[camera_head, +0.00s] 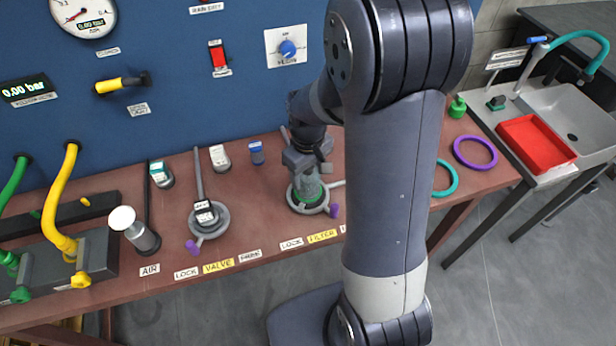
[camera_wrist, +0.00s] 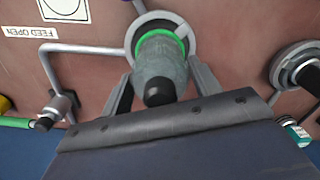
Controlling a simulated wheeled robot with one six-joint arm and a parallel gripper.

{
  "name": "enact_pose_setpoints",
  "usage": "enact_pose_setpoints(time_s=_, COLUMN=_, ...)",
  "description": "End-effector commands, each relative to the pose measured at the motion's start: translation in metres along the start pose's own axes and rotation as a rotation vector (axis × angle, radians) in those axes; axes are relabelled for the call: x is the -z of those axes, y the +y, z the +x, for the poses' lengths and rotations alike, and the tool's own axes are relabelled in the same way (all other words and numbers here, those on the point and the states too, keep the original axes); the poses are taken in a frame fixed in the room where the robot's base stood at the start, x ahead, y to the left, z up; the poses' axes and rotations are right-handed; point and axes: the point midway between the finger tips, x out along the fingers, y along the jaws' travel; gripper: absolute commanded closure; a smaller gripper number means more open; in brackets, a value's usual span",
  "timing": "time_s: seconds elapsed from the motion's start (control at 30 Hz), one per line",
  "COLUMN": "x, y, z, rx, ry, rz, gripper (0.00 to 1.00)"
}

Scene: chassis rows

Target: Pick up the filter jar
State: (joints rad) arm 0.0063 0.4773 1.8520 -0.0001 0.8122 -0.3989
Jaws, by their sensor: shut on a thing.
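The filter jar (camera_head: 309,190) is a grey-green jar with a bright green band. It stands within a grey ring holder on the bench behind the FILTER label (camera_head: 322,236). My gripper (camera_head: 305,168) comes down over it from above and partly hides it. In the wrist view the jar (camera_wrist: 160,65) lies between the two fingers of my gripper (camera_wrist: 161,84), with its dark knob towards the camera. The gripper is shut on the jar. The jar's lower end is hidden, so I cannot tell whether it is clear of the holder.
A valve holder (camera_head: 209,218) with a long handle stands to the left. A purple ring (camera_head: 475,152) and a teal ring (camera_head: 446,179) lie to the right. A red tray (camera_head: 536,143) is by the sink (camera_head: 575,110). A blue panel (camera_head: 200,90) rises behind the bench.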

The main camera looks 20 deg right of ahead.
Motion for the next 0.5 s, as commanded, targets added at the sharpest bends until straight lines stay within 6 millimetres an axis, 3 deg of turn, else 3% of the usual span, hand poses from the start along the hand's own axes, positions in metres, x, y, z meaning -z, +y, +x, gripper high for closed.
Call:
enact_pose_setpoints(time_s=0.2, x=0.0, y=0.0, z=-0.0002, rx=0.0, ry=0.0, rz=0.0, gripper=0.66)
enact_pose_setpoints(time_s=0.5, x=0.0005, y=0.0002, z=-0.0056, rx=-0.001, ry=0.002, rz=0.0, gripper=0.66)
